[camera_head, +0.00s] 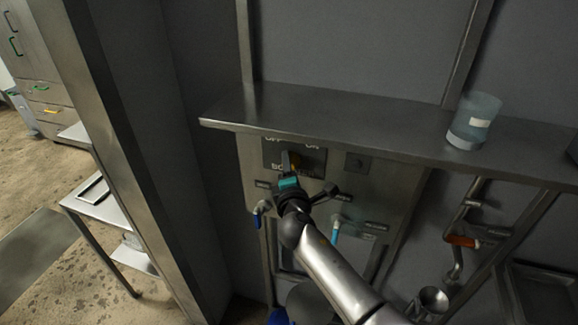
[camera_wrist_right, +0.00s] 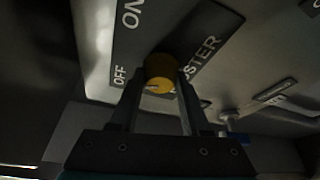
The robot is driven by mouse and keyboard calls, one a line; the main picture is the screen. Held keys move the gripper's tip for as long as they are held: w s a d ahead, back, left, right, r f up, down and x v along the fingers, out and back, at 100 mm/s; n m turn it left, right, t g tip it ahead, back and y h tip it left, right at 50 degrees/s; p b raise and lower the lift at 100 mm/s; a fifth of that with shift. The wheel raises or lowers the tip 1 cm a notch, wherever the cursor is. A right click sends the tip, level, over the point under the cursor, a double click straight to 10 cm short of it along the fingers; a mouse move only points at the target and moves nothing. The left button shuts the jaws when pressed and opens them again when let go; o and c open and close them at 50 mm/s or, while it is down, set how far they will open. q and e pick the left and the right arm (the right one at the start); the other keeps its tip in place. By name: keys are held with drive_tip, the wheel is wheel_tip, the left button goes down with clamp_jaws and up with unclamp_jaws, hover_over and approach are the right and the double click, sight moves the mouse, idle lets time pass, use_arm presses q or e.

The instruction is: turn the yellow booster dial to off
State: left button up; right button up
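The yellow booster dial (camera_wrist_right: 160,72) sits on a dark label plate (camera_wrist_right: 205,40) marked ON, OFF and BOOSTER in the right wrist view. A small pale mark shows on its lower edge. My right gripper (camera_wrist_right: 162,84) reaches up to the dial, with one finger on each side. The tips look close to its sides, but I cannot tell whether they press on it. In the head view my right gripper (camera_head: 290,162) is at the plate under the shelf and hides most of the dial. My left gripper is not in view.
A metal shelf (camera_head: 360,122) juts out just above the panel, with a clear bluish beaker (camera_head: 473,120) on its right part. A wall post stands left.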

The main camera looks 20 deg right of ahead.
drive_tip(key=o, duration=0.4)
drive_tip(key=shift+o, duration=0.2)
drive_tip(key=shift+s, duration=0.1)
drive_tip(key=v, duration=1.5)
drive_tip(key=shift+a, duration=0.1)
